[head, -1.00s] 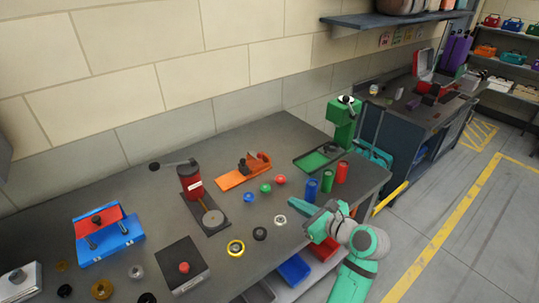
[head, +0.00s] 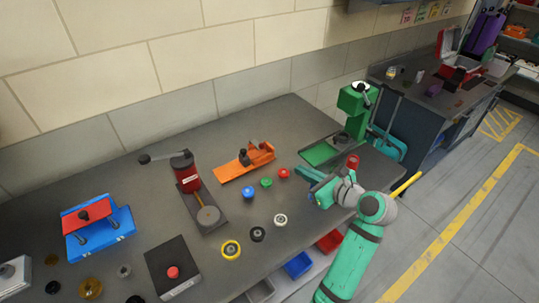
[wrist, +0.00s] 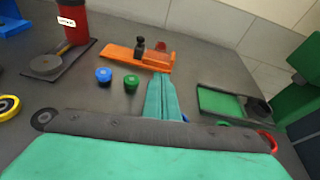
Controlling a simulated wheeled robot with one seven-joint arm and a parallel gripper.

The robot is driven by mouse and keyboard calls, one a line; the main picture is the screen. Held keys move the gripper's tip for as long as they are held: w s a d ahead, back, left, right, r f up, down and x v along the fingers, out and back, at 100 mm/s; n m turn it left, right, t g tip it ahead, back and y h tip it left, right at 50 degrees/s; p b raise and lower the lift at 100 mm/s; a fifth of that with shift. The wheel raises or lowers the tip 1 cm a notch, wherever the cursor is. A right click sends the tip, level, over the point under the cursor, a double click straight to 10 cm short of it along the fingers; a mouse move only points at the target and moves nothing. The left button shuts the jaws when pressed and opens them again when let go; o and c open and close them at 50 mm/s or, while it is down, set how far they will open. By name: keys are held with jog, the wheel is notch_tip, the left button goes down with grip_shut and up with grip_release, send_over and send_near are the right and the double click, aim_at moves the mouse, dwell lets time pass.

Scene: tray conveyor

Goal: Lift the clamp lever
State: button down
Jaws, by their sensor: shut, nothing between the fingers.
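An orange fixture (head: 244,163), with a flat plate, a small black post and a raised orange block at its right end, lies at the middle back of the bench. A red upright device (head: 187,173) with a black-knobbed arm at its top stands left of it. A blue fixture (head: 98,231) with a red plate and black knob is at far left. I cannot tell for sure which part is the clamp lever. My gripper (head: 304,173) is shut and empty, right of the orange fixture and apart from it. In the wrist view its fingers (wrist: 161,84) point towards the orange fixture (wrist: 138,55).
A green press (head: 356,112) and green tray (head: 319,153) stand behind my gripper.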

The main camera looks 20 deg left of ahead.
send_near(258, 143)
jog(key=f, duration=0.1)
jog(key=a+f, duration=0.1)
jog(key=f, duration=0.1)
jog(key=shift+w+a+f, duration=0.1)
jog(key=shift+w+a, duration=0.15)
dwell(0.4)
